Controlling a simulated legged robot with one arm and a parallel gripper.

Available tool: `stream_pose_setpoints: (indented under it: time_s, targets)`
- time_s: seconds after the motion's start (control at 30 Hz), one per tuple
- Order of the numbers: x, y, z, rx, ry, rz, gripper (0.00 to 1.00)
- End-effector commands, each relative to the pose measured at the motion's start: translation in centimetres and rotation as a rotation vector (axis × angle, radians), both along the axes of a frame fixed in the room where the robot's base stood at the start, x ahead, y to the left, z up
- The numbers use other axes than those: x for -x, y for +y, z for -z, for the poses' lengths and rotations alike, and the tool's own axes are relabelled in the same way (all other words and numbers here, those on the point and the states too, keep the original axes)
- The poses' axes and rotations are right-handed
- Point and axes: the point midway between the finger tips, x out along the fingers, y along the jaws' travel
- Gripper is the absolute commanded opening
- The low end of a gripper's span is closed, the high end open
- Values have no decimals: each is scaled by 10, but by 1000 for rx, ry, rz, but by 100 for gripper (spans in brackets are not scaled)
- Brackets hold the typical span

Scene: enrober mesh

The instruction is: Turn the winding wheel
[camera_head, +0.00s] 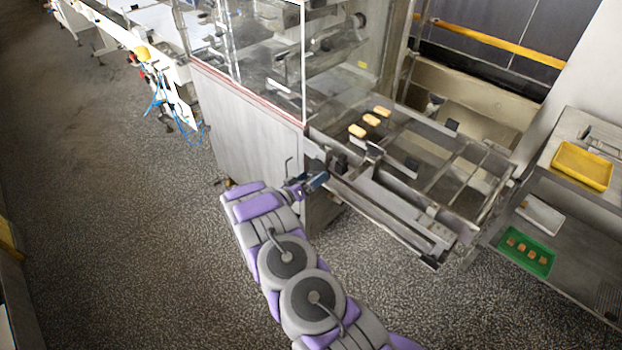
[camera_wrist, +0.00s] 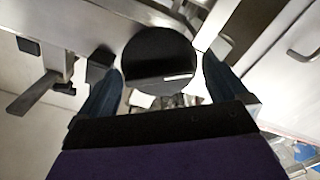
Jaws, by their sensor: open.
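In the wrist view a dark round wheel (camera_wrist: 160,55) lies ahead, between the two blue fingers of my gripper (camera_wrist: 163,82). The fingers are apart, one on each side of the wheel; I cannot tell if either touches it. In the head view my gripper (camera_head: 318,180) is at the near corner of the enrober machine, below its clear guard. A dark part (camera_head: 338,162) shows just beyond the fingertips there, and the wheel's shape cannot be made out. The mesh frame (camera_head: 455,160) extends to the right of the gripper.
Several light brown pieces (camera_head: 371,120) lie on the machine's belt. A shelf at the right holds a yellow tray (camera_head: 583,165) and a green tray (camera_head: 527,250). The machine's side panel (camera_head: 245,125) stands left of my gripper. The floor (camera_head: 110,220) at the left is clear.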

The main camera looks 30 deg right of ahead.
Motion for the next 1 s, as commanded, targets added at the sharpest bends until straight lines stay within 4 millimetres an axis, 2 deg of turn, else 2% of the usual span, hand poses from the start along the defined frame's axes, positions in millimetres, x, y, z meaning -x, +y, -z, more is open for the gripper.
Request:
stream_pose_setpoints:
  time_s: [0.07, 0.5, 0.67, 1.0]
  targets:
    - [0, 0, 0, 0, 0, 0, 98]
    - [-1, 1, 1, 0, 1, -1, 56]
    - [-1, 2, 1, -10, -24, -3, 55]
    - [-2, 1, 3, -104, -282, -2, 55]
